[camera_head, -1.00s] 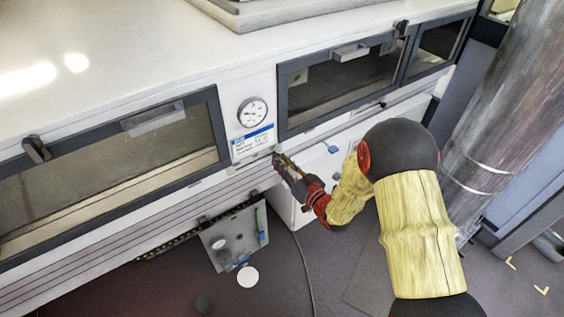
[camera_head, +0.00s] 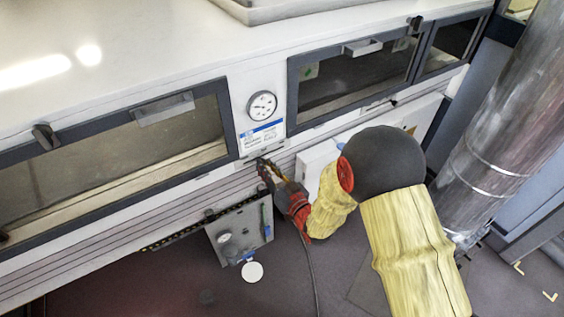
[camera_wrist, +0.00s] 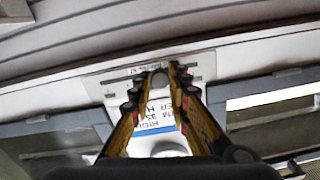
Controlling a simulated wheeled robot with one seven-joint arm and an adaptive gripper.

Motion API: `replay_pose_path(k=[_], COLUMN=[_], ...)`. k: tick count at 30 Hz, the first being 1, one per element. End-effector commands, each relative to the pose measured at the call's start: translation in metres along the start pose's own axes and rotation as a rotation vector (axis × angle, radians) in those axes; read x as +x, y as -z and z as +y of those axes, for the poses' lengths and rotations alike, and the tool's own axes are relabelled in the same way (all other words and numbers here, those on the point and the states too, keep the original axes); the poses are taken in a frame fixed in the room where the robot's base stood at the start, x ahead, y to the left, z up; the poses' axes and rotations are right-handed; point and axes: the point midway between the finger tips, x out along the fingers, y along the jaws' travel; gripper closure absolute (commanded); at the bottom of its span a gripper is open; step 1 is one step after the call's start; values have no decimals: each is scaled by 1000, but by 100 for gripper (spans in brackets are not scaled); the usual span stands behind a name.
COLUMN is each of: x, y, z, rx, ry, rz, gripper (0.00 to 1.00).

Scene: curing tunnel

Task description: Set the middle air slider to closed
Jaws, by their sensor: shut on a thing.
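The middle air slider is a small pale plate (camera_wrist: 118,78) with a dark slot, set in the front panel under the dial gauge. In the head view the plate is partly hidden by my gripper (camera_head: 262,163). In the wrist view my gripper (camera_wrist: 159,74) has its fingertips at the slot. It is shut on the small slider knob (camera_wrist: 158,80), which is mostly hidden between the fingers. The plate's lettering is too small to read, so I cannot tell the exact setting.
The round dial gauge (camera_head: 262,106) and a blue-white label (camera_head: 261,134) are just above. Dark-framed windows (camera_head: 120,150) lie on both sides. A grey panel (camera_head: 240,234) hangs below left, a cable (camera_head: 308,265) runs beneath, and a metal duct (camera_head: 515,130) stands at right.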

Motion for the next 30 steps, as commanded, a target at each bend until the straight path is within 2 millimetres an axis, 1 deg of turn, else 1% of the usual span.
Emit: replay_pose_path(k=[1,3,7,12,20,21,30], x=[1,2,2,1,1,1,1], y=[-3,-4,-7,-8,-8,-8,-8], z=[-14,-27,-45,-54,-56,-56,-54], rx=[-1,-2,-2,-1,-2,-2,-1], ry=[7,7,5,3,5,6,3], rz=[1,2,2,2,1,1,1], gripper=[100,100,100,100,100,82,65])
